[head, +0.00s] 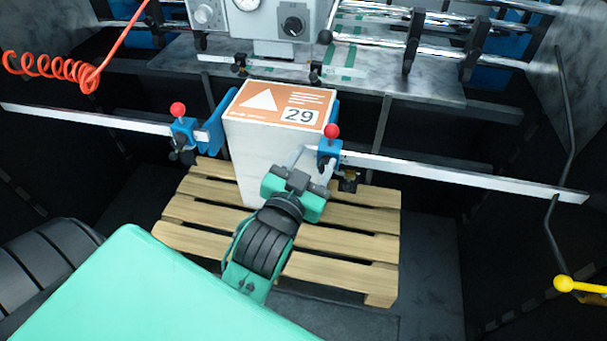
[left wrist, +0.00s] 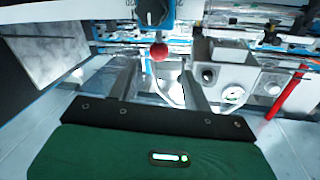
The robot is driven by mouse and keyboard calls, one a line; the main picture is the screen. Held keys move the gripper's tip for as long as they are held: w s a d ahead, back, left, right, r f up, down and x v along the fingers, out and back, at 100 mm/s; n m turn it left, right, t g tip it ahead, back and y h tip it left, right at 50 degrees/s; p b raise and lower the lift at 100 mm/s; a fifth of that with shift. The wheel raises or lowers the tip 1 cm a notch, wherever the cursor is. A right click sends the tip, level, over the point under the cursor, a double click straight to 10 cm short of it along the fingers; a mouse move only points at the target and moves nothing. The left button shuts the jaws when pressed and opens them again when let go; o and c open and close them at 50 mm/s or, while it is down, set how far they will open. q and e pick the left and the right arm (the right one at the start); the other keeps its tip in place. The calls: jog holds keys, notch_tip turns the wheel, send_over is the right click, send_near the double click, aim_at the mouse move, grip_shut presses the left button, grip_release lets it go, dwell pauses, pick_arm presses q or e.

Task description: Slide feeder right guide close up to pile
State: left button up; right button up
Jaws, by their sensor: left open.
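The pile (head: 235,150) is a tall white stack with an orange top sheet marked 29 (head: 272,103). The right guide (head: 329,152) is a blue block with a red knob (head: 331,131) on a pale rail. Its blue plate stands close to the pile's right side; I cannot tell whether they touch. My left gripper (head: 313,163) is open at the near side of this guide, just below the knob in the picture. In the left wrist view the red knob (left wrist: 159,51) shows between and beyond the fingers (left wrist: 162,82). My right gripper is not in view.
The left guide (head: 186,132), also blue with a red knob, stands left of the pile. The wooden pallet (head: 350,265) is under the pile. The rail (head: 460,176) runs clear to the right. A grey machine panel (head: 262,22) stands behind; a red coiled hose (head: 50,66) hangs at left.

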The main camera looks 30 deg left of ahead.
pick_arm(q)
jog(key=shift+s+d+p, duration=0.15)
jog(key=shift+s+p, duration=1.3)
jog(key=shift+s, duration=0.6)
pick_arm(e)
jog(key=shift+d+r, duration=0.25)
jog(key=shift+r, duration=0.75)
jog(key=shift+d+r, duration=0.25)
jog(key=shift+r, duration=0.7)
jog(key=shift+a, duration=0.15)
